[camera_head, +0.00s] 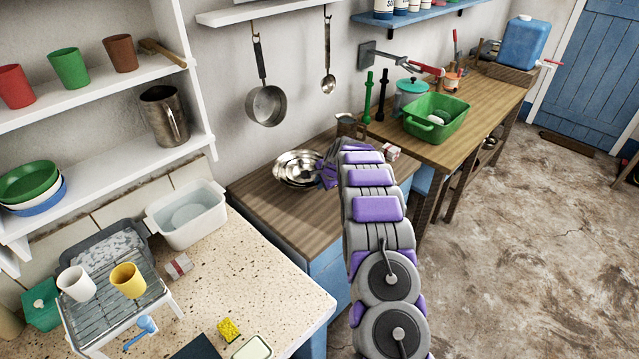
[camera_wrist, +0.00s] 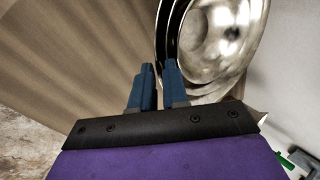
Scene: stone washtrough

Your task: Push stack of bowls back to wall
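The stack of shiny metal bowls (camera_head: 297,168) sits on the wooden counter, close to the back wall, just left of my gripper (camera_head: 330,172). In the wrist view the nested bowls (camera_wrist: 222,45) fill the upper right, with their dark rims toward the fingers. My gripper (camera_wrist: 158,80) has its two blue fingers nearly together, with only a narrow gap and nothing visible held in it. The right fingertip is at or very near the lower rim of the bowls; I cannot tell whether it touches. My arm hides part of the counter right of the bowls.
The wooden counter (camera_head: 262,196) is bare in front of the bowls. A metal mug (camera_head: 350,126) and a red-and-white box (camera_head: 390,151) stand behind and right of my arm. A pan (camera_head: 266,105) and a ladle (camera_head: 328,82) hang on the wall above. A white basin (camera_head: 187,215) stands at left.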

